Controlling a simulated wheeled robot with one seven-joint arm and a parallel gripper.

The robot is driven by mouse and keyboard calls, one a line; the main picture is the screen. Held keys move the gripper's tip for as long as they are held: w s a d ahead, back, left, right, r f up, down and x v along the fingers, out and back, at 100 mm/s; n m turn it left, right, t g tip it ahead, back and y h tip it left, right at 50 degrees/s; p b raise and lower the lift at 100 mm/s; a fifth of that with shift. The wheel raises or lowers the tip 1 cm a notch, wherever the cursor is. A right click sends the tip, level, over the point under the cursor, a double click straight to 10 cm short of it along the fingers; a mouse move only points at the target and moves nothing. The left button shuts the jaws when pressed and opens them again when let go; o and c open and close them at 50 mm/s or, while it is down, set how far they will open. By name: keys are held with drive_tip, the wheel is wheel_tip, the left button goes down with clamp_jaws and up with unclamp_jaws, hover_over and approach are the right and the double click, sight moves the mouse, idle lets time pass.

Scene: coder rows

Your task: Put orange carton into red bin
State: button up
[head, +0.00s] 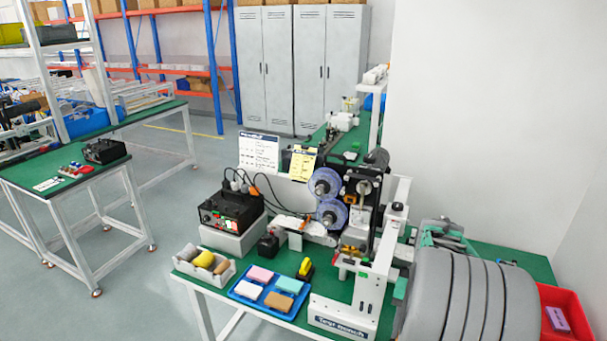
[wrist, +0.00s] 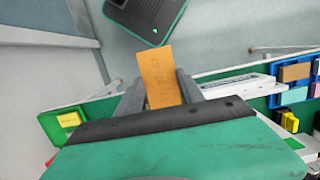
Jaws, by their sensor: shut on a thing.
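My gripper (wrist: 158,88) is shut on the orange carton (wrist: 160,68), which stands out between the two grey fingers in the wrist view. The carton appears to be held clear of the surfaces below. In the head view the carton cannot be made out; my grey arm covers the lower right. The red bin (head: 583,307) stands at the right end of the green bench in the head view, right of my arm. A purple block (head: 557,318) lies inside it.
A blue tray (head: 236,293) with several coloured blocks and a white bin (head: 184,267) sit at the bench's front left. A tape machine (head: 330,200) and a white frame (head: 365,298) stand between the tray and my arm. A wall rises behind the bench's right end.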

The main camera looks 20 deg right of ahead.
drive_tip(key=w+a+r+n, duration=0.2)
drive_tip(key=w+a+n, duration=0.1)
drive_tip(key=a, duration=0.5)
drive_tip(key=w+a+r+n+h+b, duration=0.1)
drive_tip(key=w+a+r+n, duration=0.1)
drive_tip(key=a, duration=0.7)
drive_tip(key=w+a+r+n, duration=0.3)
drive_tip(key=w+a, duration=0.3)
drive_tip(key=a, duration=0.3)
drive_tip(key=shift+w+n+g+h, duration=0.2)
drive_tip(key=shift+n+g+h, duration=0.1)
drive_tip(key=shift+n, duration=0.3)
